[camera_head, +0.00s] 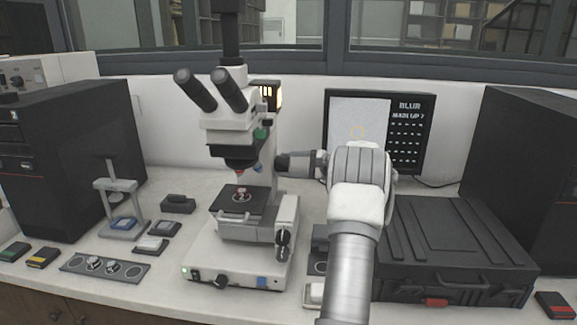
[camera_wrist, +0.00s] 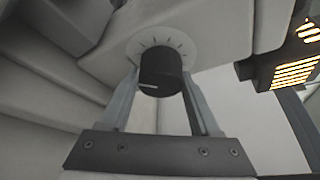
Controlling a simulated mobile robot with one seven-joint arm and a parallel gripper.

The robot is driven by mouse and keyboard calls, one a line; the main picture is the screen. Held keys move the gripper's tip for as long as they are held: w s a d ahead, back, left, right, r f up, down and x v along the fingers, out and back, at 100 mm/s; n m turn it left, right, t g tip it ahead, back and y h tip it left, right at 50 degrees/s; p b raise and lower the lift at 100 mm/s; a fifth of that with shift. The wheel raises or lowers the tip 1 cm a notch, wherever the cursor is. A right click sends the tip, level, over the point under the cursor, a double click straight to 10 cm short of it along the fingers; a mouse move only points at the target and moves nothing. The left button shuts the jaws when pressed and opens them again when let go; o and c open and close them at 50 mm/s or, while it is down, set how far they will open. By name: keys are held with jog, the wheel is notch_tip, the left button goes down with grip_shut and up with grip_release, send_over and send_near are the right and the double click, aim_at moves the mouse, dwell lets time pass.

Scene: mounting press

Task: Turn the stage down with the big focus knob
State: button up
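The microscope (camera_head: 268,180) stands on the bench, with its dark stage (camera_head: 232,205) under the objectives and a small round sample on it. The focus knobs (camera_head: 282,241) show low on its right side, clear of my gripper. My gripper (camera_head: 284,162) is higher, by the right side of the microscope's upright arm. In the wrist view a black knob (camera_wrist: 160,70) with a white pointer line and a ticked dial ring lies between the fingertips. The gripper (camera_wrist: 161,82) has its fingers apart, one each side of this knob; I cannot tell whether they touch it.
A lit lamp housing (camera_head: 267,95) is behind the microscope. A black case (camera_head: 450,250) lies to the right, with a monitor (camera_head: 405,135) behind. A small press stand (camera_head: 118,200) and a tray of samples (camera_head: 105,266) are to the left. Bench room around the microscope's right side is narrow.

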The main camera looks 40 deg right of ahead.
jog(key=c, duration=0.6)
jog(key=shift+r+g+p, duration=0.3)
jog(key=shift+p, duration=0.8)
jog(key=shift+m+p, duration=0.6)
jog(key=shift+p, duration=0.5)
jog(key=m+g+y+p, duration=0.1)
jog(key=p, duration=0.3)
jog(key=shift+m, duration=0.3)
jog(key=shift+m+g+p, duration=0.3)
jog(key=shift+m+p, duration=0.1)
jog(key=shift+p, duration=0.5)
jog(key=shift+f, duration=0.25)
jog(key=o, duration=1.3)
jog(key=shift+o, duration=0.2)
